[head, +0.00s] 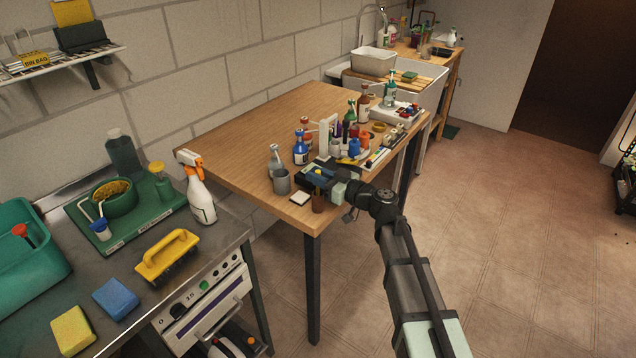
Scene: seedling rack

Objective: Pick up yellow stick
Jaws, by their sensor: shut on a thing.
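My gripper (308,173) is at the front edge of the wooden table (262,132), low among the small items there. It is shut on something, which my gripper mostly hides. A small yellow patch (318,171) shows at the gripper, consistent with the yellow stick, but its full shape cannot be made out. I cannot tell whether it touches the table.
A grey cup (282,181), a silver bottle (275,158) and a blue spray bottle (300,148) stand close left of my gripper. Several bottles and jars crowd behind it. The table's left part is clear.

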